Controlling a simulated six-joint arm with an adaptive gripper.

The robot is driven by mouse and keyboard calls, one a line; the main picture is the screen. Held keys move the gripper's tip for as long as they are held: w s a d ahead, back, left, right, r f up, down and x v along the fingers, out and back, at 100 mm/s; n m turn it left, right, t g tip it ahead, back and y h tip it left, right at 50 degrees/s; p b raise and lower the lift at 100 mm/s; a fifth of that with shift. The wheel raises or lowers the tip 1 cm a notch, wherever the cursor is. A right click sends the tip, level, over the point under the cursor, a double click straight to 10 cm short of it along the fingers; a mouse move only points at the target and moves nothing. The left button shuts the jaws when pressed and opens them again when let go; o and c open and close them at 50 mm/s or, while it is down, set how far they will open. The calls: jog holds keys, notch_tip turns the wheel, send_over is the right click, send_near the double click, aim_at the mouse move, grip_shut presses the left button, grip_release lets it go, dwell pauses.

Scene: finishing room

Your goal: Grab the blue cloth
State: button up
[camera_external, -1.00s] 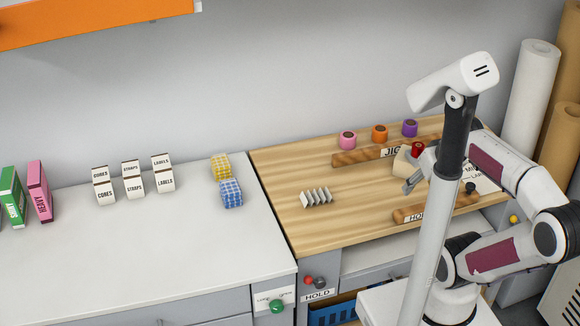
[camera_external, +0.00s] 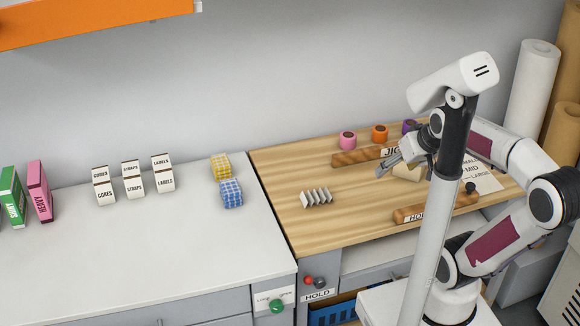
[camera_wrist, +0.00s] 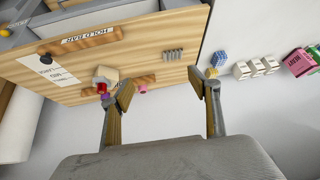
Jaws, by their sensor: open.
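The blue checked cloth (camera_external: 231,193) is a folded block on the white counter. It sits just in front of a yellow checked cloth (camera_external: 220,167). In the wrist view the blue cloth (camera_wrist: 219,59) shows small, beyond the right finger and close to the yellow cloth (camera_wrist: 211,73). My gripper (camera_external: 385,163) is over the wooden board, well to the right of the cloths. In the wrist view my gripper (camera_wrist: 163,86) has its two fingers wide apart with nothing between them.
White counter (camera_external: 130,255) is clear in front of the cloths. White labelled boxes (camera_external: 133,178) stand left of them. A metal rack (camera_external: 316,197) lies on the wooden board (camera_external: 290,225), between gripper and cloths. Pink (camera_external: 347,140) and orange (camera_external: 379,133) rolls stand behind the jig bar.

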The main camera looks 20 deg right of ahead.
jog(key=w+a+r+t+y, duration=0.1)
jog(key=w+a+t+y, duration=0.15)
jog(key=w+a, duration=1.25)
jog(key=t, duration=0.3)
send_over(232, 193)
jog(key=s+d, duration=0.2)
jog(key=d, duration=0.2)
notch_tip(232, 193, down, 14)
jog(key=a+f+h, duration=0.1)
jog(key=f, duration=0.3)
jog(key=s+a+f+t+h, duration=0.1)
jog(key=f, duration=0.3)
jog(key=a+f+h, duration=0.1)
jog(key=a+f, duration=0.1)
jog(key=f, duration=0.2)
jog(key=shift+s+m+t+h, duration=0.2)
jog(key=shift+m+t+h, duration=0.05)
jog(key=shift+m, duration=0.15)
jog(key=shift+s+f, duration=0.15)
jog(key=shift+f, duration=0.35)
jog(key=shift+x, duration=1.3)
